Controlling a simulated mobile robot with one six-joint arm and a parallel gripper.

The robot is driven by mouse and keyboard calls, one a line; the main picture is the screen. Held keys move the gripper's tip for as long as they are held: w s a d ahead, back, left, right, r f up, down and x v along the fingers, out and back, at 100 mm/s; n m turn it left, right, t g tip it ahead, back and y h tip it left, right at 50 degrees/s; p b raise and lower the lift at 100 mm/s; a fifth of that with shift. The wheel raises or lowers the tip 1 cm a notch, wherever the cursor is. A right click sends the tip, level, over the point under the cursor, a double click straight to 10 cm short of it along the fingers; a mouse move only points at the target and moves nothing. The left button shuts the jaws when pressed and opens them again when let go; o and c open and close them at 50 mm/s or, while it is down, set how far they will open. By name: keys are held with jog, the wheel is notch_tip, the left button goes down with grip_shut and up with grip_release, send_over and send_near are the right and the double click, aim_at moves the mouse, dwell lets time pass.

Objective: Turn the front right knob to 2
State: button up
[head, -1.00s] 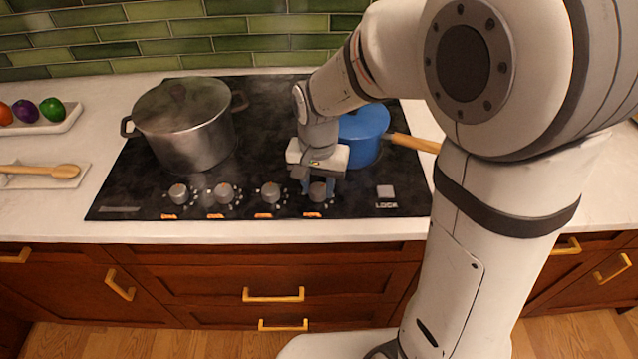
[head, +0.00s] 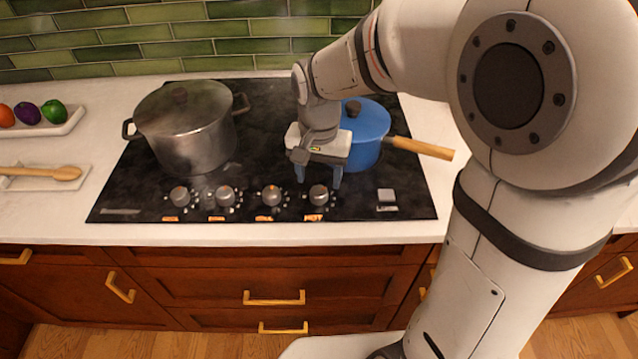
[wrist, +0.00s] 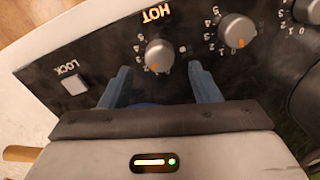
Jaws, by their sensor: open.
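The rightmost knob (head: 318,194) in the front row is silver and round. I cannot read for certain which number the mark meets. My gripper (head: 318,181) is open, with its blue fingers pointing down, behind and apart from the knob. In the wrist view my gripper (wrist: 158,71) has its fingers spread, with nothing held between them.
A blue pan (head: 368,124) with a wooden handle stands close behind my gripper. A steel pot (head: 186,130) stands at the left of the black cooktop (head: 270,110). More knobs line up to the left. A LOCK button (head: 386,195) is at the right.

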aim_at(321, 191)
jog(key=shift+r, duration=1.75)
jog(key=shift+s+d, duration=0.1)
jog(key=shift+d, duration=0.1)
jog(key=s+d+n+t, duration=0.2)
jog(key=s+d+n, duration=0.1)
jog(key=s+d, duration=0.9)
jog(key=shift+r+t, duration=0.25)
jog(key=shift+t, duration=0.05)
